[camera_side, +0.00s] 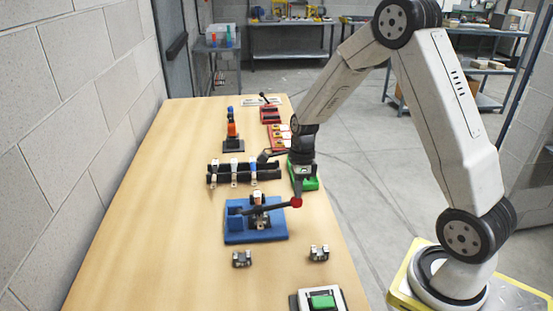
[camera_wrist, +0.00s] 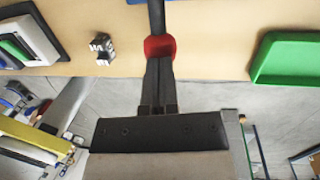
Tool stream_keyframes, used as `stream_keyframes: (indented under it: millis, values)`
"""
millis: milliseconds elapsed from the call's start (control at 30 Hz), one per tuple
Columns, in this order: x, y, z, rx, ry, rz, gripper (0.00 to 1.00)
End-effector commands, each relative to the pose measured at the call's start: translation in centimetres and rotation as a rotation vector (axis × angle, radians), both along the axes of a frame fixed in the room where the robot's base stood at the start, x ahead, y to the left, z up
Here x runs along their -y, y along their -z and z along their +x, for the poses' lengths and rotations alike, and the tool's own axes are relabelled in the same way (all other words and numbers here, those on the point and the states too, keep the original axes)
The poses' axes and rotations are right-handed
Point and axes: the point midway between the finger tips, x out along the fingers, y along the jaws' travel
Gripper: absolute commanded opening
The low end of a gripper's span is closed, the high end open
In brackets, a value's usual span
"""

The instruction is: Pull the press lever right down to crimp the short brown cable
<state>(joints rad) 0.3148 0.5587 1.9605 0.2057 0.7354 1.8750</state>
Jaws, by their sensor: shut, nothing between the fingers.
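The blue press (camera_side: 238,232) sits on the wooden table. Its black lever (camera_side: 272,206) reaches to the right, close to level in the side view, and ends in a red knob (camera_side: 297,202). My gripper (camera_side: 298,190) points down right at the knob, from above in the side view. In the wrist view the fingers of my gripper (camera_wrist: 159,68) are together, with their tips at the red knob (camera_wrist: 154,46); whether they touch it I cannot tell. The black lever (camera_wrist: 157,16) runs on beyond it. I cannot make out the short brown cable; small parts in the press are unclear.
A green tray (camera_side: 311,184) lies behind my gripper, and a black rack (camera_side: 262,174) with several connectors stands behind the press. Two small metal pieces (camera_side: 242,259) (camera_side: 319,253) and a green-topped block (camera_side: 322,301) lie in front. The left of the table is clear.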

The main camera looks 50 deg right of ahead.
Motion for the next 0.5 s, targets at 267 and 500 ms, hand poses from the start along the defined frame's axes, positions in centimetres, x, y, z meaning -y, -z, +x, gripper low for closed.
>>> stream_keyframes:
  millis: [267, 500]
  values:
    - [0.1, 0.4, -0.1, -0.002, 0.001, 0.000, 0.00]
    - [0.7, 2.9, -0.8, -0.004, 0.000, 0.001, 0.00]
